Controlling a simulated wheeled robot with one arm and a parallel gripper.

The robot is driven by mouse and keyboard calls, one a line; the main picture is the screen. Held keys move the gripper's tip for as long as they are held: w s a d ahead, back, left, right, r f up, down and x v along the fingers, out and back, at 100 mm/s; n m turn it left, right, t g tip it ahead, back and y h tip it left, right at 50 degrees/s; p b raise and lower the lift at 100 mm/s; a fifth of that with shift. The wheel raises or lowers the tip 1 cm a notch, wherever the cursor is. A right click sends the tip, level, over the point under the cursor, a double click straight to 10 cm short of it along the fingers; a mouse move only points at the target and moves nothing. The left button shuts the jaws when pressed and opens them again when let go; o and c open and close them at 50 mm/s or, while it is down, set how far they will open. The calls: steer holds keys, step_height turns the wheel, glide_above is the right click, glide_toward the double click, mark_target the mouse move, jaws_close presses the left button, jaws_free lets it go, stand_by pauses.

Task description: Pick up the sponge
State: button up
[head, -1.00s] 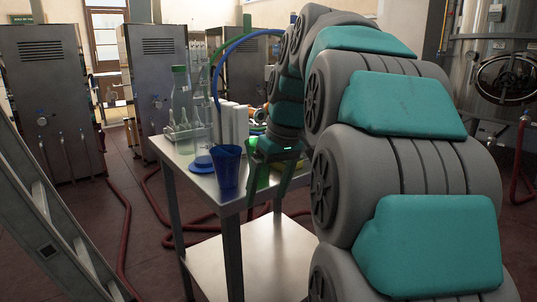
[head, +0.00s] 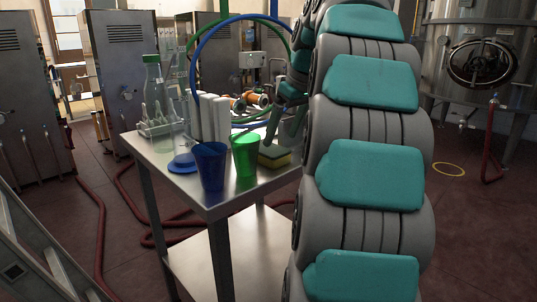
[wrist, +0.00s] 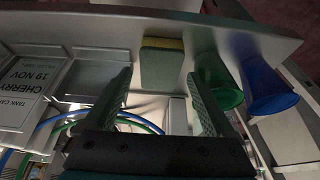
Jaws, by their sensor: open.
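The sponge (head: 275,158), yellow and green, lies on the metal cart top (head: 240,192) near its right edge. My gripper (head: 284,134) is over the sponge's side of the cart, partly hidden by my arm in the head view. In the wrist view the sponge (wrist: 162,64) shows ahead between the two spread fingers of my gripper (wrist: 159,76). The fingers are open with nothing held between them. I cannot tell whether a fingertip touches the sponge.
A green cup (head: 245,155) stands just left of the sponge, and a blue cup (head: 209,166) left of that. White upright containers (head: 212,118), a clear bottle (head: 154,95) and hoses stand behind. A ladder (head: 30,250) is at the lower left.

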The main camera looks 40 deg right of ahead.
mark_target(275, 151)
steer(key=shift+x, duration=2.7)
steer(key=c, duration=1)
